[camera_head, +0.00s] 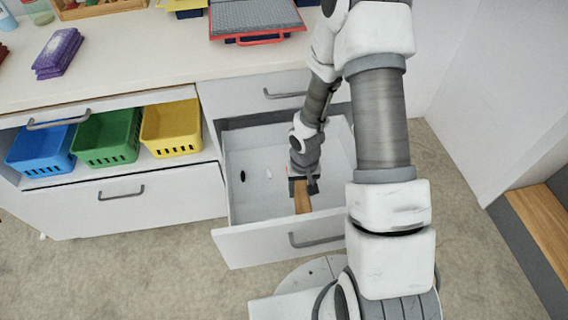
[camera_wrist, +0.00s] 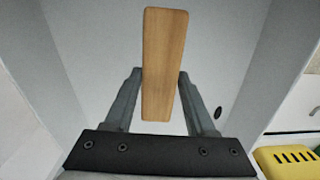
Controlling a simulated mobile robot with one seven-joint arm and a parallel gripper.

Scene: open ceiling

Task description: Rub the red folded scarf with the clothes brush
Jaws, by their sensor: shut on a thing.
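My gripper (camera_head: 303,186) is inside the open drawer, pointing down. It is shut on a flat, light-brown wooden piece, which looks like the clothes brush (camera_head: 302,202). In the wrist view, the brush (camera_wrist: 164,50) stands lengthwise between the two fingers of my gripper (camera_wrist: 158,78). No bristles show. A small red thing (camera_head: 3,51) is cut off at the left edge of the counter in the head view. It may be the red folded scarf, but I cannot tell. A folded purple cloth (camera_head: 57,52) lies to its right.
The drawer (camera_head: 262,244) is pulled out, with a small black oval (camera_head: 243,176) and a white piece (camera_head: 268,174) inside. Blue, green and yellow baskets (camera_head: 171,130) stand on the shelf left of it. The counter (camera_head: 130,62) above has a clear middle.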

